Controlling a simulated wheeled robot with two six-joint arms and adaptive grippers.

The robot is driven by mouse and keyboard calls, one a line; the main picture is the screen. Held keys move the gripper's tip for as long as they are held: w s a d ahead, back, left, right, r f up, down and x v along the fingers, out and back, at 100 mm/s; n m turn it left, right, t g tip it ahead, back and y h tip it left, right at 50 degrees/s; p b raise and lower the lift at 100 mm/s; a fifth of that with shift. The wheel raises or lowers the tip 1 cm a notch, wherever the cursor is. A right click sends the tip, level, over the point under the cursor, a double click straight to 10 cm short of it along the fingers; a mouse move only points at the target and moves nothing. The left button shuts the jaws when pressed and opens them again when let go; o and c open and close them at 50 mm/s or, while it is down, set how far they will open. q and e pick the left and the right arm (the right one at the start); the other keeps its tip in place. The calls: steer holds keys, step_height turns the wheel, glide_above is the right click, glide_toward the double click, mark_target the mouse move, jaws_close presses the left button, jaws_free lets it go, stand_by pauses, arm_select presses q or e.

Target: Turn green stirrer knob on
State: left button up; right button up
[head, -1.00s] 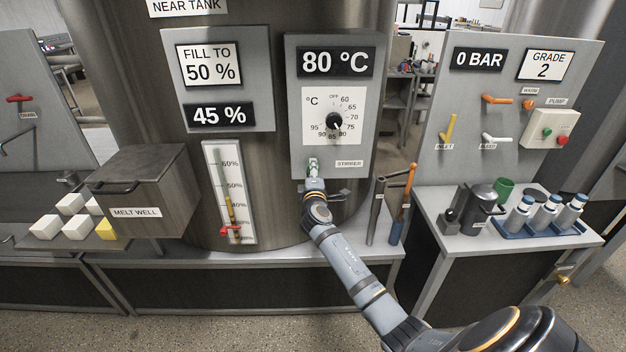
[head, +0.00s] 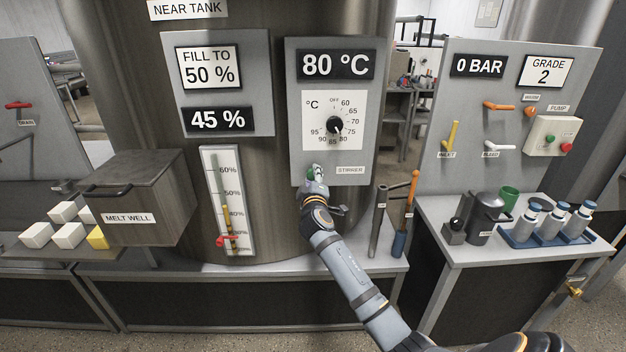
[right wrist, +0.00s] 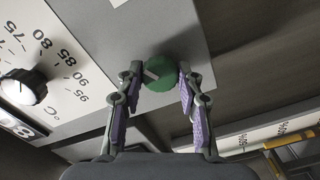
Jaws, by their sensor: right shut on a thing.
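The green stirrer knob (right wrist: 159,74) sits low on the grey temperature panel (head: 298,130), near the STIRRER label (head: 350,170). It is round with a pale mark across its face. In the right wrist view my right gripper (right wrist: 158,84) has its two fingers on either side of the knob, closed on it. In the head view the right gripper (head: 315,178) reaches up to the panel's lower edge and hides most of the knob. My left gripper does not show.
The black temperature dial (head: 334,125) is above the knob, under the 80 °C display (head: 335,65). The level gauge (head: 236,190) stands to the left. The melt well box (head: 137,200) is further left. Two upright tools (head: 400,220) stand right of my arm.

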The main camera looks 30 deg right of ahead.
steer(key=shift+f, duration=0.1)
steer(key=o, duration=1.2)
steer(key=shift+s, duration=0.1)
steer(key=v, duration=1.2)
